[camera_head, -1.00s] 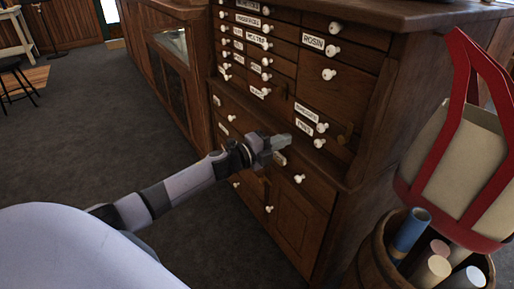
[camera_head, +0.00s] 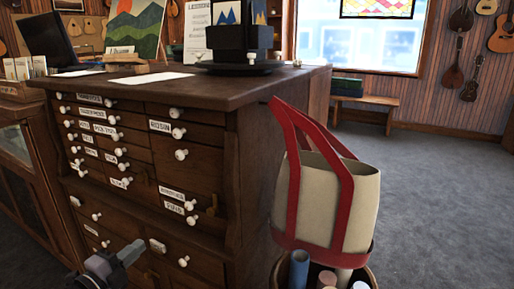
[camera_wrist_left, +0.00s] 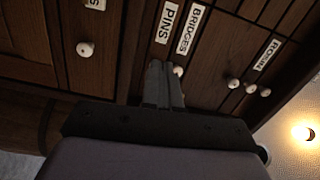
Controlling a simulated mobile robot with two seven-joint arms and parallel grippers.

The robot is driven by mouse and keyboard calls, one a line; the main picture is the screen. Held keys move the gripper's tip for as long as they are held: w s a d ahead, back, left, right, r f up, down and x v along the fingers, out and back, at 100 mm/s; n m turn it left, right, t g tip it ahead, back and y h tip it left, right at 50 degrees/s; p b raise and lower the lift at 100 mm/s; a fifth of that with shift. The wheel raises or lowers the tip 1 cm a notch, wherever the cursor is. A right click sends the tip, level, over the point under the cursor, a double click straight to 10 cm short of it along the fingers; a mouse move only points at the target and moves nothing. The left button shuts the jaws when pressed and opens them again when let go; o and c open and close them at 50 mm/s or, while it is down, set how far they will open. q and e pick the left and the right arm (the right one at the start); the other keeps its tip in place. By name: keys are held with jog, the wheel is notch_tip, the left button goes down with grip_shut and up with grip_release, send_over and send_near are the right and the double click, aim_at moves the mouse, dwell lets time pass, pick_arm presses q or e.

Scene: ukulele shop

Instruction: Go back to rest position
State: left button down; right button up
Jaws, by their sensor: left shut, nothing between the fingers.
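My left gripper (camera_head: 132,250) shows at the bottom left of the head view, in front of the lower drawers of a dark wooden cabinet (camera_head: 215,250). In the left wrist view its fingers (camera_wrist_left: 163,84) are together with nothing between them. They point toward labelled drawer fronts marked "PINS" (camera_wrist_left: 168,22) and "BRIDGES". A white knob shows just beside the fingertips; I cannot tell whether they touch it. My right gripper is in neither view.
Grey floor (camera_head: 440,190) is open at the right, before a bench (camera_head: 365,103).

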pick_arm(q)
jog(key=s+d+f+n+g+y, duration=0.3)
jog(key=s+f+n+y, duration=0.15)
jog(key=s+n, duration=0.3)
jog(key=s+d+f+n+g+y, duration=0.3)
jog(key=s+f+n, duration=0.2)
jog(key=s+n, duration=0.25)
jog(key=s+d+n+g+h, duration=0.15)
jog(key=s+g, duration=0.25)
jog(key=s, duration=0.5)
jog(key=s+d+n+g, duration=0.2)
jog(key=s+d+g, duration=0.1)
jog(key=s, duration=0.6)
jog(key=w+d+f+t+h, duration=0.35)
jog(key=w+d+t, duration=0.2)
jog(key=w, duration=0.25)
jog(key=s+a+r+t+y+p, duration=0.1)
jog(key=a+r+p, duration=0.2)
jog(key=r+p, duration=1.2)
jog(key=p, duration=0.6)
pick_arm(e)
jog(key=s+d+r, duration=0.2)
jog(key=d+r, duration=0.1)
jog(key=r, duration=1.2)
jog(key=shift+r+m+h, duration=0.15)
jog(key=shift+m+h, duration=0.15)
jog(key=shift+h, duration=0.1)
